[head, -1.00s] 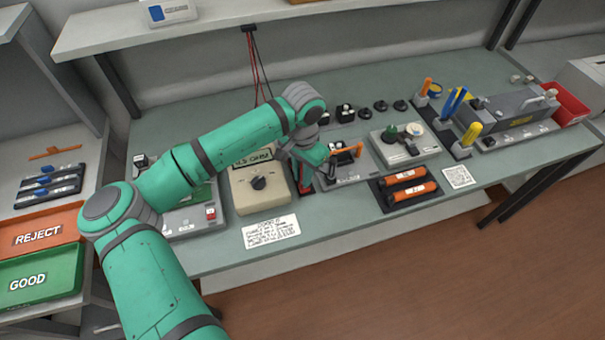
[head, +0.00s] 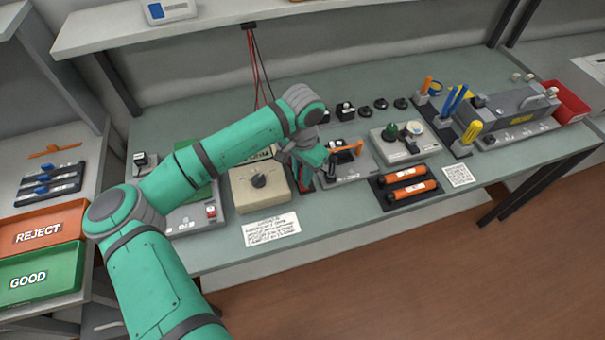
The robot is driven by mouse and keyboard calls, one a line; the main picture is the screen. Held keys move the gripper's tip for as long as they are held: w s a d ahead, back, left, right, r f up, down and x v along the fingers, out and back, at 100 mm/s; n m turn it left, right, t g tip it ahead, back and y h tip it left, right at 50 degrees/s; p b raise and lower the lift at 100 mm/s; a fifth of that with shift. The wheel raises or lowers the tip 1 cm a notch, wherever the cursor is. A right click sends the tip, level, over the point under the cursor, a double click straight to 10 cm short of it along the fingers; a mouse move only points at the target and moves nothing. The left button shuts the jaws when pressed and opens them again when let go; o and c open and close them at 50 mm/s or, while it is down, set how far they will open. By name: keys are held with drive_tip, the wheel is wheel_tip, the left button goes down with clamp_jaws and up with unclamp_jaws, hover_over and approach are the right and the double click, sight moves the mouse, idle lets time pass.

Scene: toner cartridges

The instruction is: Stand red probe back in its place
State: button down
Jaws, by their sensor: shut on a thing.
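My gripper (head: 328,172) is low over the bench, between the beige meter (head: 260,187) and the grey fixture with an orange lever (head: 350,147). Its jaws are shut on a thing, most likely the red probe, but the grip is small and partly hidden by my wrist. A small red upright piece (head: 304,187) shows just right of the meter, in or beside a dark narrow holder. I cannot tell whether this is the probe itself or part of its place.
Two orange cartridges (head: 408,183) lie in a black tray right of the fixture. A grey unit with round knobs (head: 405,140) stands behind them. Red and black leads (head: 254,65) hang behind the meter. A printed card (head: 271,229) lies in front.

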drive_tip(key=c, duration=1.6)
unclamp_jaws()
wheel_tip(320, 180, up, 11)
drive_tip(key=shift+f, duration=0.15)
